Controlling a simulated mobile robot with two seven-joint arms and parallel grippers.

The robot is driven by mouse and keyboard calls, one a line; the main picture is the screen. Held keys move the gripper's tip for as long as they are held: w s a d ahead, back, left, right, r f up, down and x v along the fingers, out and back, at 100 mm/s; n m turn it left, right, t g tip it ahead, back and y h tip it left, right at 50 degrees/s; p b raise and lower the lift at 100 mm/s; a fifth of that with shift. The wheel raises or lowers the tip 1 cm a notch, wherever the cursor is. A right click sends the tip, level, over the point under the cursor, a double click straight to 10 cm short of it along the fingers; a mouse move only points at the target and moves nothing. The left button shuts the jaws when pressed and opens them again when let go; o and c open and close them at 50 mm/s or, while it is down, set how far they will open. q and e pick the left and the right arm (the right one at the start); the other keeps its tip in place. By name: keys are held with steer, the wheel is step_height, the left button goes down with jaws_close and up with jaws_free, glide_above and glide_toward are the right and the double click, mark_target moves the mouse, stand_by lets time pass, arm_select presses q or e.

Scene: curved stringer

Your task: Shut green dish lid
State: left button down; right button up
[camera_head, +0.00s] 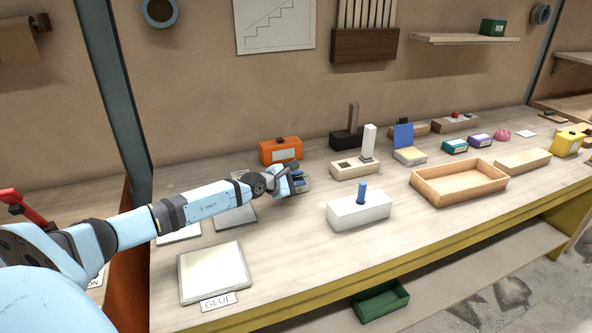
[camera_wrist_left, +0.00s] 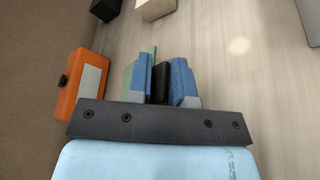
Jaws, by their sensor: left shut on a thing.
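My left gripper (camera_head: 287,182) reaches over the bench top, low at a small dish (camera_head: 303,185) that it mostly hides. In the left wrist view my left gripper (camera_wrist_left: 163,80) has its two blue fingers close together with a dark piece between them. A green lid (camera_wrist_left: 129,84) shows as a thin upright edge beside and past the left finger. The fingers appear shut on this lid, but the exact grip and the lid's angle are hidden. My right gripper is not in view.
An orange box (camera_head: 280,151) stands just behind my left gripper. A white block with a blue peg (camera_head: 358,211) and a wooden block (camera_head: 354,170) stand to its right. A wooden tray (camera_head: 458,184) lies farther right. Bare bench lies between the glue panel (camera_head: 213,272) and the white block.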

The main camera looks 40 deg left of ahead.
arm_select(q)
steer(key=shift+s+d+f, duration=0.1)
steer(key=shift+d+f, duration=0.05)
steer(key=shift+f, duration=0.55)
steer(key=shift+s+d+f, duration=0.1)
steer(key=shift+d+f, duration=0.05)
steer(key=shift+f, duration=0.6)
